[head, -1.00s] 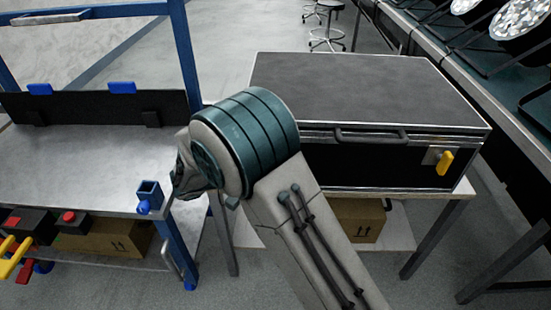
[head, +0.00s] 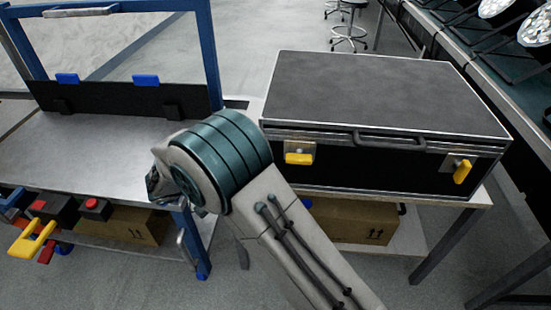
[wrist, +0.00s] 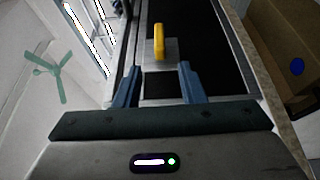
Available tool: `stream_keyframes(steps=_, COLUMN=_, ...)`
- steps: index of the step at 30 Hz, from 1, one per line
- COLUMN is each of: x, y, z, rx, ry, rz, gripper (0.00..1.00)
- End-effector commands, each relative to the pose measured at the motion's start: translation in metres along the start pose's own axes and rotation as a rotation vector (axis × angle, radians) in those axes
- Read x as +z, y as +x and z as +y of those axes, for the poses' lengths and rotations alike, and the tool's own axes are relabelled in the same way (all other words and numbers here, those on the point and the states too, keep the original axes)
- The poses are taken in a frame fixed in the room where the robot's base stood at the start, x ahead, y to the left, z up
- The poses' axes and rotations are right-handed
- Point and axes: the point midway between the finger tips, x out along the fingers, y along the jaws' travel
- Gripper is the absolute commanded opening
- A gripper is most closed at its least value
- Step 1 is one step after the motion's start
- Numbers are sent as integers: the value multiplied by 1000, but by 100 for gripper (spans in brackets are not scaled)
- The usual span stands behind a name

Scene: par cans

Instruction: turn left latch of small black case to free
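The small black case (head: 390,95) stands closed on a table, its front towards me. Its left latch (head: 299,158) has a yellow handle lying roughly level on a metal plate. The right latch (head: 462,171) has its yellow handle tilted, nearly upright. In the wrist view, one yellow latch handle (wrist: 159,42), apparently the left one, lies just beyond my fingertips. My gripper (wrist: 158,75) is open, with empty space between its blue fingers, apart from the handle. In the head view my arm hides the fingers.
A blue-framed workbench (head: 110,145) stands at the left, with red and yellow parts at its front. A cardboard box (head: 350,222) sits on the shelf under the case. Lamps (head: 538,28) line a rack at the right. Stools stand behind the case.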

Motion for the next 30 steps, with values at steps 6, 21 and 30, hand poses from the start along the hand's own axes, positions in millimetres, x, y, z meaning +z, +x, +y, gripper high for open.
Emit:
stream_keyframes(steps=6, x=0, y=-31, z=0, rx=0, ry=0, rz=1, gripper=36)
stream_keyframes(steps=21, x=0, y=-38, z=0, rx=0, ry=-1, rz=-1, gripper=36)
stream_keyframes(steps=30, x=5, y=-6, z=27, rx=-90, ry=-43, rz=-59, gripper=36)
